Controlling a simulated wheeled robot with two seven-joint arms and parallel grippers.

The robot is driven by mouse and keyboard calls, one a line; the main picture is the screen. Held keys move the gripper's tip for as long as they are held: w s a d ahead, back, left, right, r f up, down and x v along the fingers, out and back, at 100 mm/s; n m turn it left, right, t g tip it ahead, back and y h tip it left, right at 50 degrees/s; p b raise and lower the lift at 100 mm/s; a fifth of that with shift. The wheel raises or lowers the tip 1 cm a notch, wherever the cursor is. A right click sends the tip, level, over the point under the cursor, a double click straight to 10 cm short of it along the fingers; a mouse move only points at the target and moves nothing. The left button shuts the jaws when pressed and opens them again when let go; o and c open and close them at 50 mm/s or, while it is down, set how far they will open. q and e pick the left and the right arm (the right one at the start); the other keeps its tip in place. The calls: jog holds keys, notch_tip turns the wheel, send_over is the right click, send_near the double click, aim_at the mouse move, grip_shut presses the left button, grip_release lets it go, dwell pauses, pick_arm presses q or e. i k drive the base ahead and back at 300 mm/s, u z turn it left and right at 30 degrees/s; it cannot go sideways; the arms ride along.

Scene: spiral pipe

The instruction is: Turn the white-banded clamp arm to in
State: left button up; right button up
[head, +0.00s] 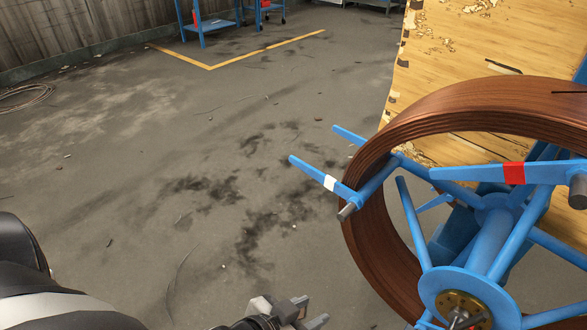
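The white-banded clamp arm (312,173) is a blue bar on the left of the spiral pipe reel. It sits at the end of a blue spoke with a grey pin and points outward to the upper left, clear of the coil. Its white band is near the pin. The copper-brown coil (375,228) is wound around the blue reel frame (492,240). My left gripper (309,309) is at the bottom edge, below and left of the reel, apart from the clamp arm. Its two fingers are spread with nothing visible between them. My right gripper is not in view.
A red-banded clamp arm (470,173) crosses the reel's upper right. Another blue bar (349,135) sticks out behind the coil. Blue carts (207,25) stand far back. The stained concrete floor left of the reel is free.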

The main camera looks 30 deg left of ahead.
aim_at(329, 182)
jog(key=u, duration=1.75)
jog(key=i, duration=3.6)
jog(key=z, duration=4.45)
